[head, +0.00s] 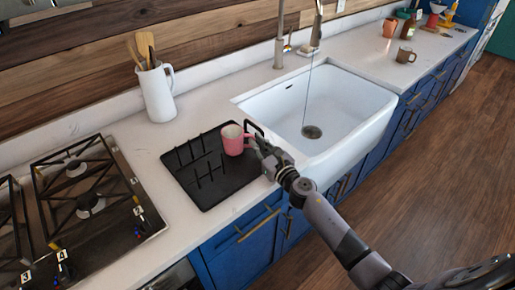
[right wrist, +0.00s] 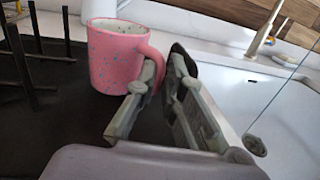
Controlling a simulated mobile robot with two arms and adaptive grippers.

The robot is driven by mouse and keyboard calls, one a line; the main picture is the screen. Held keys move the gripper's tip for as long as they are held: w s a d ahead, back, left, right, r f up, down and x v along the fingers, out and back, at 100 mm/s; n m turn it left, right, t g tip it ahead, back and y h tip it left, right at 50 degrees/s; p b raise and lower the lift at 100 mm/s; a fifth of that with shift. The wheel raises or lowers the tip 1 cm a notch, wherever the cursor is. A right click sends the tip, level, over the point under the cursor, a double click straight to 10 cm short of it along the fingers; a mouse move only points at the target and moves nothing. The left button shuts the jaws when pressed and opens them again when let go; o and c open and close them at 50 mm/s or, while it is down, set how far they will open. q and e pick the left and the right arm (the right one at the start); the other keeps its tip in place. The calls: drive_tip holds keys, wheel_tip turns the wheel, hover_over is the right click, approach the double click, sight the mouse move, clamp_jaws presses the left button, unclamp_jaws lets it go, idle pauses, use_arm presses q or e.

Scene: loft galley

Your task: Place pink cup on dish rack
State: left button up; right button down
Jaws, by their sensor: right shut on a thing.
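The pink cup (head: 232,140) is upright at the right side of the black dish rack (head: 215,190), close to its upright prongs. In the right wrist view the cup (right wrist: 108,58) is speckled, with its handle toward my gripper. My right gripper (head: 258,142) reaches in from the right; in the right wrist view its fingers (right wrist: 160,75) are shut on the cup's handle. The cup's base appears at the rack's dark surface (right wrist: 70,130), but I cannot tell for certain that it touches. My left gripper is not in view.
A white sink (head: 345,100) with a faucet (head: 280,40) lies right of the rack. A gas stove (head: 90,200) is at the left. A white pitcher of utensils (head: 157,92) stands behind the rack. Other cups (head: 405,55) stand on the far counter.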

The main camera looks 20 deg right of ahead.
drive_tip(key=shift+f, duration=0.1)
drive_tip(key=c, duration=2.2)
unclamp_jaws()
drive_tip(key=shift+f, duration=0.1)
drive_tip(key=o, duration=0.5)
